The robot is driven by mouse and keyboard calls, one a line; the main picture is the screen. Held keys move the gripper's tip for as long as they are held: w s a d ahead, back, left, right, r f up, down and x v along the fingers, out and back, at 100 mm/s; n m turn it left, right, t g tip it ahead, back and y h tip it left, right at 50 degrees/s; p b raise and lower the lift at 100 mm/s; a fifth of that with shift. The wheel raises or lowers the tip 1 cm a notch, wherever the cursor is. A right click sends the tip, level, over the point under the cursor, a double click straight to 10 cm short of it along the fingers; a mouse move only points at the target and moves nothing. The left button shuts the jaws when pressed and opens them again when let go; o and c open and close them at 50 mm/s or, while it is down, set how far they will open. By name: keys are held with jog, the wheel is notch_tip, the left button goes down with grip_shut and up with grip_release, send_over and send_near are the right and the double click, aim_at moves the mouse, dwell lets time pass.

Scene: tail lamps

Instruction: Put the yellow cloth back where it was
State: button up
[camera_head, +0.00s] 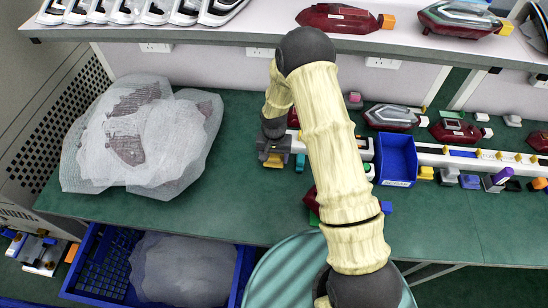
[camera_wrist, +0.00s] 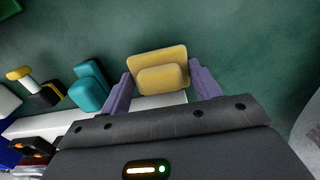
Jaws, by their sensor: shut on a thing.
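The yellow cloth (camera_wrist: 160,77) is a small, pale yellow, blocky piece with a raised smaller part. In the wrist view it sits between the two purple fingers of my gripper (camera_wrist: 162,88), which is shut on it. In the head view my gripper (camera_head: 274,150) is over the green bench beside the left end of the white rail, and the yellow cloth (camera_head: 273,161) shows small below it. I cannot tell whether the cloth touches the bench. My arm hides part of the bench to the right.
A teal block (camera_wrist: 89,88) stands left of my gripper in the wrist view. A blue bin (camera_head: 397,160) is right of my arm. Bagged parts (camera_head: 142,137) lie at the left. A shelf (camera_head: 240,34) runs above the back. Bare green bench (camera_head: 240,210) lies in front.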

aim_at(274, 156)
jog(key=shift+f, duration=0.7)
jog(key=shift+f, duration=0.2)
jog(key=o, duration=0.9)
jog(key=shift+r, duration=0.1)
notch_tip(274, 156, up, 12)
jog(key=shift+r+b, duration=0.15)
jog(key=shift+b, duration=0.7)
